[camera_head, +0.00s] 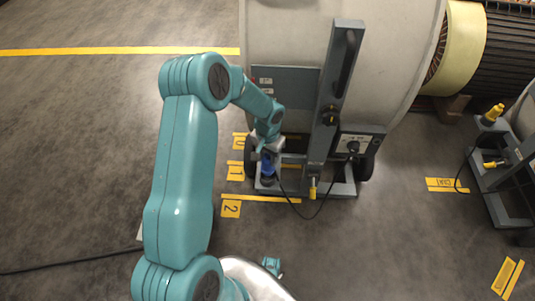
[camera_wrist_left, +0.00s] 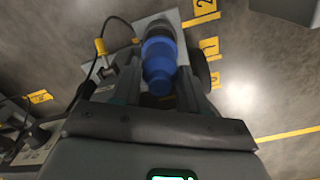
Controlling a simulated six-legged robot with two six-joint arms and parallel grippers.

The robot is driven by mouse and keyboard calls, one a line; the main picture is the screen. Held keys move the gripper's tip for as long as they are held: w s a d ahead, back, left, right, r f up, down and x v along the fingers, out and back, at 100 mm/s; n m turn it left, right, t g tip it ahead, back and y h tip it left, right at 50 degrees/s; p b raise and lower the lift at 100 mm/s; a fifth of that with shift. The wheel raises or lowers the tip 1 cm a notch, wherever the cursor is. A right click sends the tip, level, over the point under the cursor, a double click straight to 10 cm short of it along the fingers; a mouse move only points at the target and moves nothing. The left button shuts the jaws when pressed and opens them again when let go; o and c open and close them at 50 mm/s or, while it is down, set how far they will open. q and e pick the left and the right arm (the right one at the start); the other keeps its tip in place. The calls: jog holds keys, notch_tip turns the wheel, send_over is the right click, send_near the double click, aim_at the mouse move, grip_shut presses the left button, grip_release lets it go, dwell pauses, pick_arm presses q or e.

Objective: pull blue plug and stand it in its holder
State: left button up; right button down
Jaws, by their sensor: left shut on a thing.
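The blue plug (camera_head: 267,166) stands about upright low at the left side of the grey rotor stand, under my left gripper (camera_head: 268,146). In the left wrist view the blue plug (camera_wrist_left: 159,64) lies between the two fingers of my left gripper (camera_wrist_left: 158,88), which is shut on it. The plug's far end meets a dark round part (camera_wrist_left: 155,27) over the stand's base plate. I cannot tell whether it is seated there or just above.
The stand's grey upright post (camera_head: 336,95) rises right of the plug, with a control box (camera_head: 357,143) beside it. A yellow-ended connector (camera_head: 312,189) and a black cable (camera_head: 309,217) are at the base front. Another stand (camera_head: 498,165) is at far right.

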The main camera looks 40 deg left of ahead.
pick_arm(q)
jog(key=shift+f+b, duration=0.4)
jog(key=shift+b, duration=0.15)
jog(key=shift+f, duration=0.1)
dwell(0.5)
jog(key=shift+f+b, duration=0.5)
jog(key=shift+b, duration=0.1)
jog(key=shift+f, duration=0.2)
jog(key=shift+f+b, duration=1)
jog(key=shift+b, duration=0.05)
jog(key=o, duration=1.1)
jog(key=shift+c, duration=0.2)
